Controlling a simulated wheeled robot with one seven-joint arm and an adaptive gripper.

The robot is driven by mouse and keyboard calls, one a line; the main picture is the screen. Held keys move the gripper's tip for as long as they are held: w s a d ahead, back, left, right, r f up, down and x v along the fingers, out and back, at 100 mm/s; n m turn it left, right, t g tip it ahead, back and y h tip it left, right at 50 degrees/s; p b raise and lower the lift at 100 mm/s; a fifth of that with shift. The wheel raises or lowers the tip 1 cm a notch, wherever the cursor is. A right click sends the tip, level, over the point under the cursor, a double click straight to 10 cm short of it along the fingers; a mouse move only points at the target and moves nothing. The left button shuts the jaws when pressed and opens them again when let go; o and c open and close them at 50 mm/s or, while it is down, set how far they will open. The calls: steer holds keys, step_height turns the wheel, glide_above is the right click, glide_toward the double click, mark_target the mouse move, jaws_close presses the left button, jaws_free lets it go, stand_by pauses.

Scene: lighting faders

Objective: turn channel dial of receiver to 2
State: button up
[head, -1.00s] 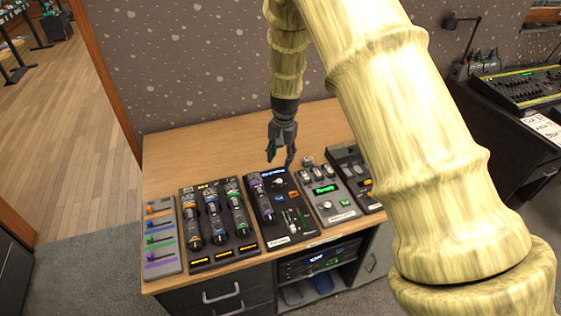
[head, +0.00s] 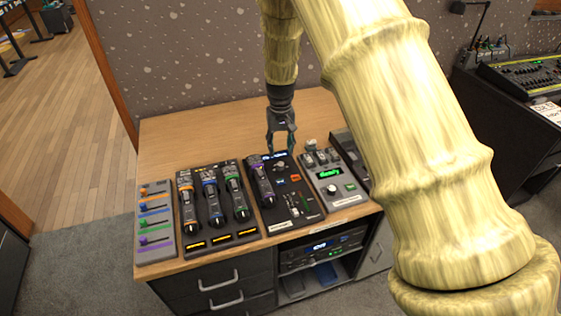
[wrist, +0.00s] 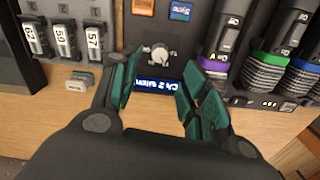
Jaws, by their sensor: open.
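The receiver looks to be the black panel (head: 288,205), whose small blue-lit screen (wrist: 160,86) shows upside down in the wrist view. Its text seems to start with "Ch"; the number is too small to read surely. The channel dial, a pale grey knob (wrist: 157,56) with a pointer, sits beside the screen; in the head view it is a small knob (head: 281,164) near the panel's far end. My gripper (wrist: 158,88) is open and empty. Its two green-padded fingers are on either side of the screen, short of the dial. In the head view my gripper (head: 281,149) hangs at the panel's far edge.
A purple-banded handset (head: 262,182) lies on the panel's left side. Left of it stand a unit with several handsets (head: 212,205) and a colored fader strip (head: 154,220). A grey unit with a green screen (head: 330,174) is at right.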

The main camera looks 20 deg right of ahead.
mark_target(281, 163)
steer(key=shift+f+p, duration=0.6)
steer(key=shift+f, duration=3.15)
steer(key=shift+c, duration=0.4)
jaws_close()
